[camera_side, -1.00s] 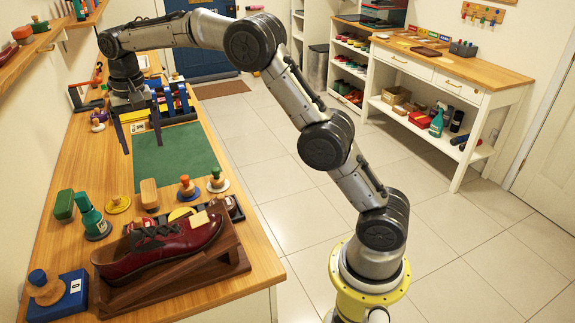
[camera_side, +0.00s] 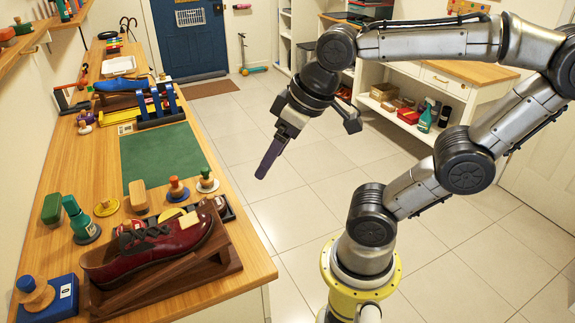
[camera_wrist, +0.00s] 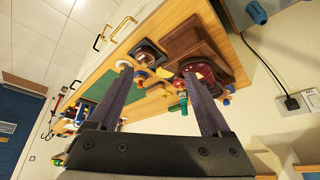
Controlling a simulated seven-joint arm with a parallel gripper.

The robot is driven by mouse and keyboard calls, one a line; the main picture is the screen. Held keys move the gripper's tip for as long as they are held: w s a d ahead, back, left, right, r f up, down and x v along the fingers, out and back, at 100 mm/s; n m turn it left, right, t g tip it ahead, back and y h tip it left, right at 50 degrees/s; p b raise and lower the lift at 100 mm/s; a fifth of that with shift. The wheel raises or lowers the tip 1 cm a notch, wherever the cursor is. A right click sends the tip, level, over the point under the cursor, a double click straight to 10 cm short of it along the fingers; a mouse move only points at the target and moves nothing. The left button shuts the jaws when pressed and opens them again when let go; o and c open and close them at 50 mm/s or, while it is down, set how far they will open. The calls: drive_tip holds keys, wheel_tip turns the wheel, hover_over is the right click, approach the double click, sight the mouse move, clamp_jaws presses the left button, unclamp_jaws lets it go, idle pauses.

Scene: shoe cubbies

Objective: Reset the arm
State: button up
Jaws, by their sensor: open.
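My gripper (camera_side: 264,170) hangs over the open floor to the right of the bench in the side view, with nothing held. Its dark purple finger points down and to the left; the second finger is hard to make out there. In the wrist view my gripper (camera_wrist: 162,73) shows two fingers spread wide apart with an empty gap between them. The bench and its items appear beyond the fingers, tilted, and nothing touches them.
The wooden bench (camera_side: 100,165) holds a green mat (camera_side: 160,152), a dark red shoe (camera_side: 150,247) on a brown stand, and several brushes and jars. A white shelf unit (camera_side: 445,82) stands at the back right. The tiled floor (camera_side: 290,225) between is clear.

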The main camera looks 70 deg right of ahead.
drive_tip(key=shift+s+f+n, duration=0.3)
drive_tip(key=shift+s+f, duration=0.75)
drive_tip(key=shift+s, duration=0.25)
idle(0.4)
